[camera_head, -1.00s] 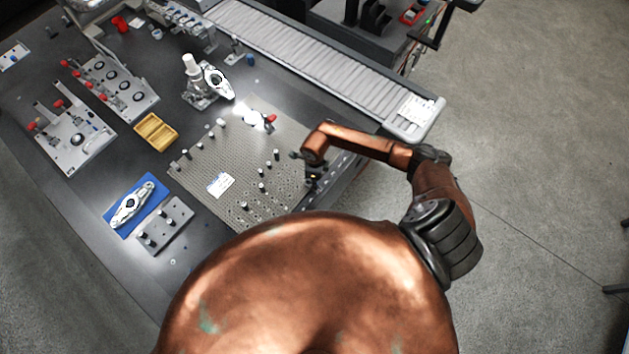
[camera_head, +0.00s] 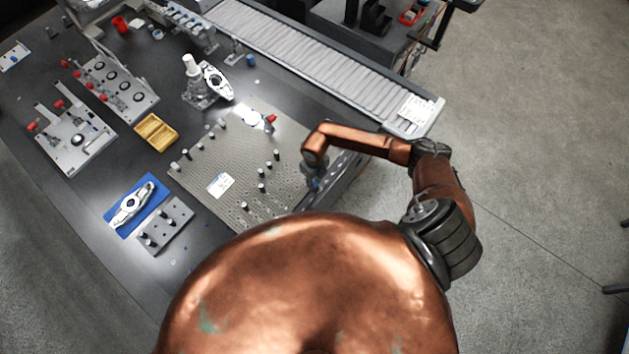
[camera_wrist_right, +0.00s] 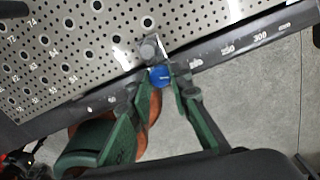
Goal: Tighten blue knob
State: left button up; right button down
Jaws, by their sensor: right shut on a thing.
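The blue knob (camera_wrist_right: 159,76) shows in the right wrist view at the plate's edge, beside a small grey metal fitting (camera_wrist_right: 150,48). My right gripper (camera_wrist_right: 157,82) has its two green fingers on either side of the knob and is shut on it. In the head view my right gripper (camera_head: 316,180) is at the right edge of the perforated plate (camera_head: 205,165), pointing down. The knob is hidden or too small to make out there. My left gripper is in neither view.
A graduated rail (camera_wrist_right: 215,52) runs along the plate's edge. Several dark posts stand on the plate. A yellow tray (camera_head: 156,132), a blue mat (camera_head: 122,226) with a metal part and a pinned block (camera_head: 166,226) lie to the left. A roller conveyor (camera_head: 310,60) runs behind.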

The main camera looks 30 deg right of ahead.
dwell(0.3)
jog(key=c, duration=1.8)
grip_release()
jog(key=shift+o, duration=0.2)
notch_tip(320, 180, up, 12)
